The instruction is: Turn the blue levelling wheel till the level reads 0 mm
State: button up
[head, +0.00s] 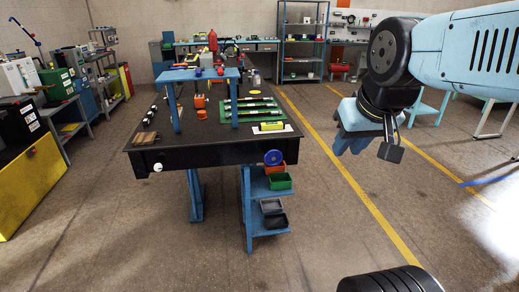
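The blue levelling wheel (273,157) sits on the front edge of the dark workbench (215,154), near its right end. A yellow block that may be the level (271,126) lies on a white sheet on the benchtop, just above the wheel; its reading is too small to make out. My gripper (372,150) hangs in the air to the right of the bench, well apart from the wheel and pointing down. Its fingers are seen at an angle and partly overlap the wrist, so their opening is unclear. Nothing shows between them.
A white knob (158,167) is on the bench's front left. A blue raised shelf (200,74) stands on the benchtop. Green, red and grey bins (279,181) sit on a blue rack under the wheel. The floor right of the bench is clear, with a yellow line (360,185).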

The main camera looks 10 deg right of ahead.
aim_at(274, 157)
jog(key=u, duration=0.05)
jog(key=i, duration=1)
